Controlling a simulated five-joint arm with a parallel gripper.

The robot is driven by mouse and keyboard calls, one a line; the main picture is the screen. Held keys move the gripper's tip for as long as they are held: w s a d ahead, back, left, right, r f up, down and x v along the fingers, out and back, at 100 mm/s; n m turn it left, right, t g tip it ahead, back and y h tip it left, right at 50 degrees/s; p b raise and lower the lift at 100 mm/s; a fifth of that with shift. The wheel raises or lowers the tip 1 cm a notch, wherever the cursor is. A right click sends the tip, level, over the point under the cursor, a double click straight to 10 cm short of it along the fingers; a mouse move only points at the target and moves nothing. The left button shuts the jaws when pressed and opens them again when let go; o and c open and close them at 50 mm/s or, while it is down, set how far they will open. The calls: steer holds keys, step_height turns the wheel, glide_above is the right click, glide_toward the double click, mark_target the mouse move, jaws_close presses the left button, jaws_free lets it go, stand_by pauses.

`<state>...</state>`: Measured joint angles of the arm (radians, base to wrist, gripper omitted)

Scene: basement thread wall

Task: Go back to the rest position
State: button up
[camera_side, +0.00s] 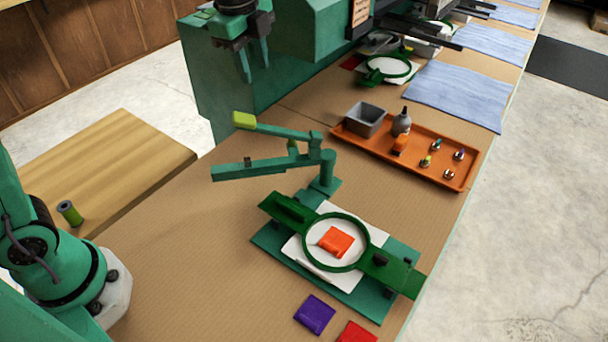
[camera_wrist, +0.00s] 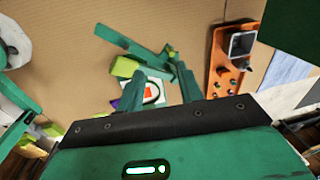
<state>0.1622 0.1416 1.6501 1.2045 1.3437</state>
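My gripper (camera_side: 256,72) is high up at the top of the side view, fingers pointing down. In the wrist view its two green fingers (camera_wrist: 161,72) are apart with nothing held between them. Below it, on the bench, a green hoop (camera_side: 365,254) lies on a green base plate over white cloth. An orange patch (camera_side: 336,242) lies on the cloth inside the hoop; it also shows in the wrist view (camera_wrist: 149,91). A hinged green press arm (camera_side: 262,166) with a lime handle (camera_side: 243,119) stands swung aside behind the hoop.
An orange tray (camera_side: 458,182) holds a grey bin (camera_side: 365,119), a dark bottle (camera_side: 401,122) and small items. A purple patch (camera_side: 315,314) and a red patch (camera_side: 356,332) lie in front. A green machine (camera_side: 300,60) stands at the back. A thread spool (camera_side: 70,212) is at left.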

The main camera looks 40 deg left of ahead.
steer(key=s+a+f+n+t, duration=0.1)
steer(key=s+a+n+t, duration=0.1)
steer(key=s+n, duration=0.6)
steer(key=s+a+f+n+t, duration=0.2)
steer(key=s+a+n, duration=0.3)
steer(key=s+n, duration=0.4)
steer(key=shift+s, duration=2.2)
steer(key=shift+w+r, duration=0.15)
steer(key=shift+c, duration=0.2)
steer(key=w+d+r+m+g, duration=0.2)
steer(key=w+d+g, duration=0.15)
steer(key=w, duration=1.05)
steer(key=w+d+f, duration=0.2)
steer(key=w, duration=0.1)
steer(key=w+d+f+m+g, duration=0.1)
steer(key=w+d+f, duration=0.1)
steer(key=w+d, duration=0.1)
steer(key=w+d+f+m+g, duration=0.1)
steer(key=w+d+f, duration=0.1)
steer(key=w, duration=0.3)
steer(key=shift+w+d+f, duration=0.15)
steer(key=shift+d+f, duration=0.15)
steer(key=shift+f, duration=0.15)
steer(key=shift+w+d+f, duration=0.25)
steer(key=shift+w+f, duration=0.05)
steer(key=shift+f, duration=0.05)
